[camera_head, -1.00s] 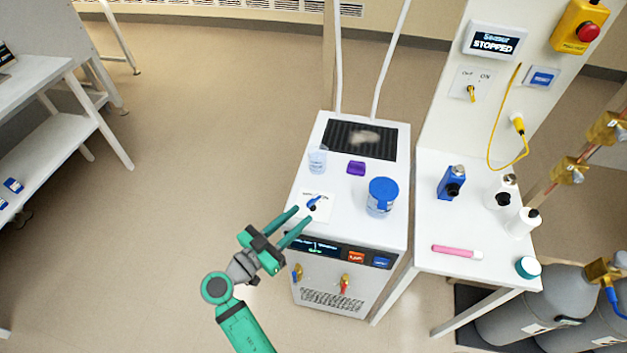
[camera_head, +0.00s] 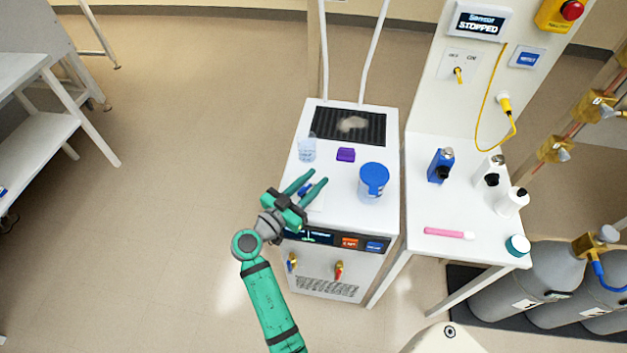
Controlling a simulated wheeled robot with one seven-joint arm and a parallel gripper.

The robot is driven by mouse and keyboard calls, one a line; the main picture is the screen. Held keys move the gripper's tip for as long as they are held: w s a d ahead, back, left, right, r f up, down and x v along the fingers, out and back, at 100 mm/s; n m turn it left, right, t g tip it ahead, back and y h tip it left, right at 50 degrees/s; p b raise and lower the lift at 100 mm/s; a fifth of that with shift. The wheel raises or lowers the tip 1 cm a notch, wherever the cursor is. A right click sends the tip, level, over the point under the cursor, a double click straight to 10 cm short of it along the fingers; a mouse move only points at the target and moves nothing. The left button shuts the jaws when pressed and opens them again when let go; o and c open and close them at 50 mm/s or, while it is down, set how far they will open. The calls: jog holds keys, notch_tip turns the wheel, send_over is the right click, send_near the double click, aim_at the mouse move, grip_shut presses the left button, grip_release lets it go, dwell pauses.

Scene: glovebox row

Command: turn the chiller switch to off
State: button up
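The chiller (camera_head: 335,219) is a white floor-standing box with a dark vent grille on top and a dark display strip on its upper front edge. Its blue switch (camera_head: 305,189) sits on a white plate (camera_head: 316,200) on the top's near left part. The switch is partly hidden by my gripper, so its setting and labels cannot be read. My green gripper (camera_head: 311,180) is open, with its two fingers apart over the switch area. The switch shows between the fingers; I cannot tell whether they touch it.
On the chiller top stand a clear beaker (camera_head: 307,150), a purple block (camera_head: 346,155) and a blue-lidded jar (camera_head: 373,182). A side table (camera_head: 421,211) holds bottles and a pink marker. A wall panel has another, yellow switch (camera_head: 458,74).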

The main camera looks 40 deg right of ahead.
jog(key=shift+c, duration=0.7)
grip_shut()
jog(key=shift+n+t, duration=0.3)
jog(key=shift+t, duration=0.1)
jog(key=n+t+y, duration=0.1)
jog(key=t, duration=0.1)
jog(key=w+n+t+y, duration=0.1)
jog(key=n+t, duration=0.1)
jog(key=t, duration=0.1)
jog(key=shift+w+a+n, duration=0.1)
jog(key=shift+a+n, duration=0.1)
jog(key=shift+n, duration=0.1)
jog(key=shift+w+a+n+t+y, duration=0.1)
jog(key=shift+w+n+t+y, duration=0.05)
jog(key=shift+n+t+y, duration=0.45)
jog(key=shift+w+a+n+t+y, duration=0.15)
jog(key=shift+n+t+y, duration=0.2)
jog(key=shift+t, duration=0.35)
jog(key=shift+w, duration=0.1)
jog(key=shift+o, duration=0.7)
grip_release()
